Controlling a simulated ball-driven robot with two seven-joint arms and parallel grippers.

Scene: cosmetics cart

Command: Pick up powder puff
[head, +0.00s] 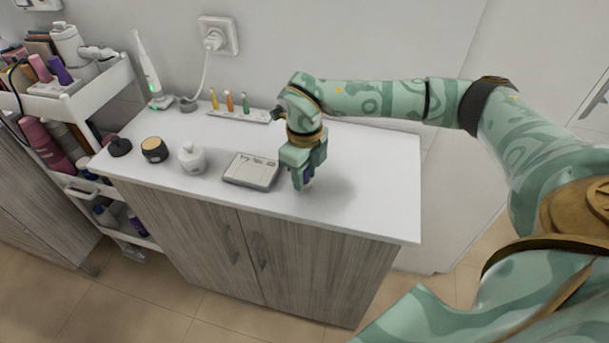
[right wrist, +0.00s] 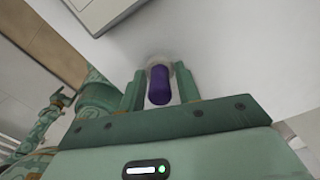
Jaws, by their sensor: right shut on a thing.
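The powder puff has a purple handle (right wrist: 159,86) and a pale, fluffy end that points at the white counter in the right wrist view. My right gripper (head: 302,181) is over the counter, right of the grey flat case (head: 252,171). Its two fingers (right wrist: 159,78) stand on either side of the handle and are shut on it. In the head view only a bit of purple (head: 308,176) shows between the fingers. I cannot tell whether the pale end touches the counter.
On the counter (head: 365,200) are a white jar (head: 191,158), a round tan-topped pot (head: 154,150), a toothbrush (head: 148,72) on its charger and a tray (head: 240,115) with small coloured brushes. A loaded white cart (head: 95,95) stands left. The counter's right end is clear.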

